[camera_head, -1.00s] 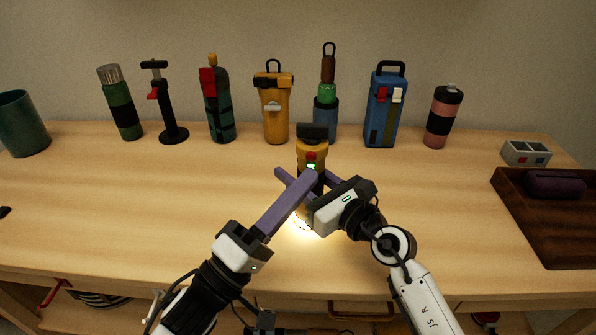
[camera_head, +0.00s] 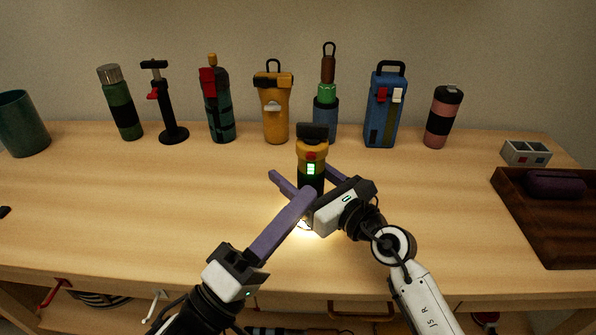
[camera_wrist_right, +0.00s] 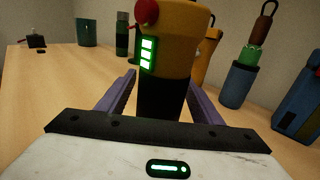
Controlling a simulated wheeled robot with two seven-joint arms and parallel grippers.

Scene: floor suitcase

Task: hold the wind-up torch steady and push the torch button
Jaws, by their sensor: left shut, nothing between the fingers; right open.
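The wind-up torch (camera_head: 312,150) stands upright on the table, with a yellow upper body, a dark cap and a dark lower part. Its red button (camera_head: 311,156) sits above a lit green bar display (camera_head: 311,169). In the right wrist view the torch (camera_wrist_right: 185,40) is close, with the button (camera_wrist_right: 147,11) at the top edge. My right gripper (camera_head: 304,172) is open, one finger on each side of the torch's dark part; contact cannot be told. My left gripper (camera_head: 308,194) is shut and empty, its tips in front of the torch's lower part, below the button. Light glows at the torch's base.
Several flasks and lanterns stand in a row at the back, including a yellow lantern (camera_head: 274,115) and a blue lantern (camera_head: 385,108). A dark wooden tray (camera_head: 530,225) and a small grey box (camera_head: 526,152) are at right. A green cup (camera_head: 22,125) is far left. The table's left middle is clear.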

